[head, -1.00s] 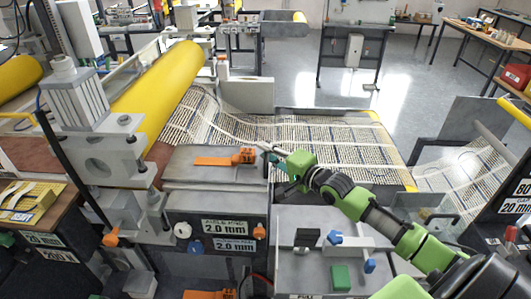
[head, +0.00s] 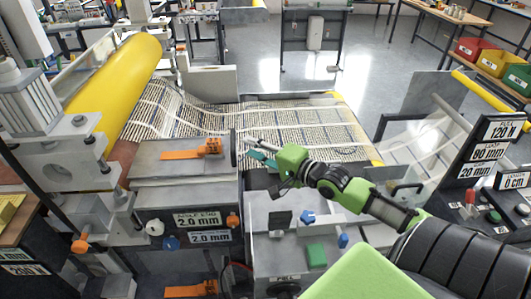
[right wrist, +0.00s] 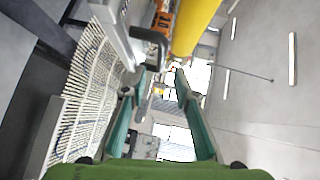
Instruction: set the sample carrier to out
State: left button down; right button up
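I cannot tell for certain which part is the sample carrier. A grey bench unit (head: 262,262) with a partly hidden label stands front centre, bearing a dark block, a green block (head: 316,255) and blue knobs (head: 307,217). My right gripper (head: 257,152) is above the patterned mesh web (head: 300,120), right of a dark upright piece (head: 233,148) at the edge of the grey block. In the right wrist view, its teal fingers (right wrist: 158,80) are apart with nothing held. A black bent handle (right wrist: 152,38) shows just beyond the fingertips. My left gripper is out of view.
A grey block with an orange lever (head: 195,151) and "2.0 mm" labels (head: 195,219) is at left. A yellow roller (head: 115,72) stands behind it. A black sign panel (head: 490,155) and red bin (head: 470,49) are at right.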

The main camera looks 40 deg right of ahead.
jog(key=shift+v, duration=2.2)
jog(key=shift+d, duration=0.1)
